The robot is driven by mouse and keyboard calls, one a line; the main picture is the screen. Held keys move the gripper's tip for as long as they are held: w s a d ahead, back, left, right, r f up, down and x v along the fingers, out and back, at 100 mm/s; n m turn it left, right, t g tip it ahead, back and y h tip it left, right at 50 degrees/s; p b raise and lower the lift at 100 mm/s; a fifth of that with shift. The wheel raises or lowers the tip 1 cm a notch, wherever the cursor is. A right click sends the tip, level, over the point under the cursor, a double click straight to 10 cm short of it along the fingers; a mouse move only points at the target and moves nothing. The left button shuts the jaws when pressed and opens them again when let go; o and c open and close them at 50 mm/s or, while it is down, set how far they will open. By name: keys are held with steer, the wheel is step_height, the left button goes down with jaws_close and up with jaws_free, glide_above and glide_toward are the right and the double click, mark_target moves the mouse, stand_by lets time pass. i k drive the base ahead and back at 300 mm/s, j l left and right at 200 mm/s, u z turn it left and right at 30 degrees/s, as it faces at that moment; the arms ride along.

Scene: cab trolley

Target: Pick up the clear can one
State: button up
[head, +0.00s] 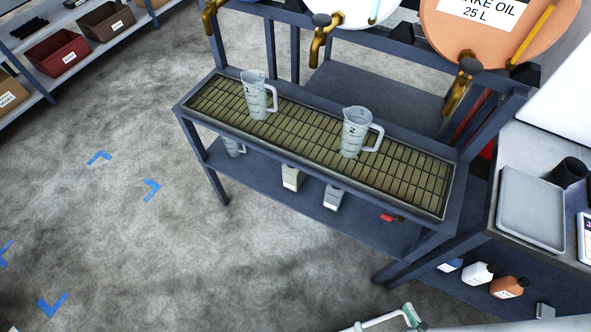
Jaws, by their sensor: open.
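The clear can marked 1 (257,96) is a see-through measuring jug with a handle on its right side. It stands upright on the left part of the slatted drip grate (300,128), on top of a dark metal rack. A similar clear can marked 2 (353,133) stands upright to its right on the same grate, apart from it. My gripper cannot be made out in the head view.
Brass taps (318,45) and drums overhang the grate's back. Small containers (292,178) sit on the shelf below. A grey tray (533,208) lies on the right bench. A pale bar with green parts (409,314) shows at the bottom edge. The left floor is clear.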

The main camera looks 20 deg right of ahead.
mark_target(334, 197)
steer(key=i+j+u, duration=0.15)
steer(key=i+j, duration=0.7)
steer(key=j, duration=0.05)
